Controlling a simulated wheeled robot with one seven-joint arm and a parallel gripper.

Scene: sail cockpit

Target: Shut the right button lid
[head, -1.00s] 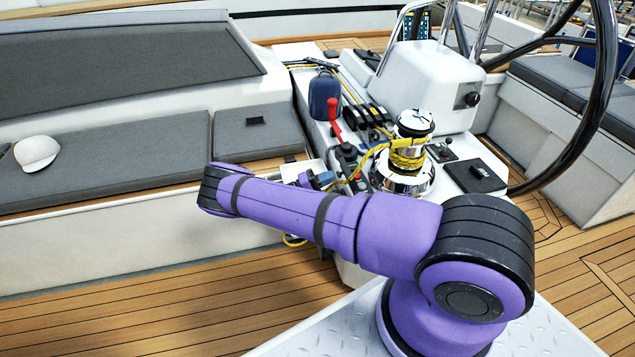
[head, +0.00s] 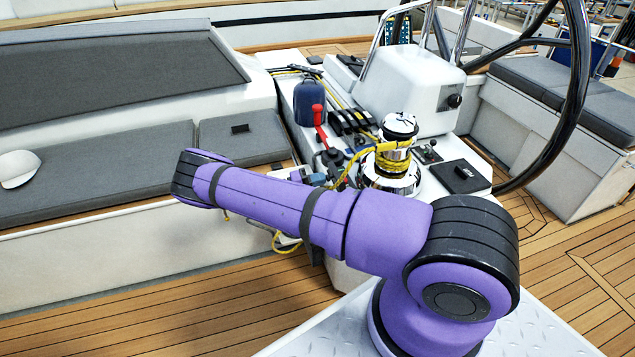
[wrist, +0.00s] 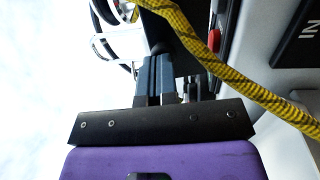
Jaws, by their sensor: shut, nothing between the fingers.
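A black square lid with white lettering (head: 462,176) lies on the white console, right of the chrome winch in the head view. In the wrist view, part of a black panel with white letters (wrist: 298,35) shows at the upper right. I cannot tell for sure which piece is the right button lid or how far it is open. My gripper (wrist: 157,62) shows in the wrist view with its blue-grey fingers together and empty. The yellow rope lies between it and the lettered panel in that picture. In the head view my purple arm hides most of the gripper.
The winch (head: 393,176) carries yellow rope (wrist: 225,70) that crosses the wrist view. A steering wheel (head: 578,85) rises at right. A white cap (head: 18,169) lies on the left seat.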

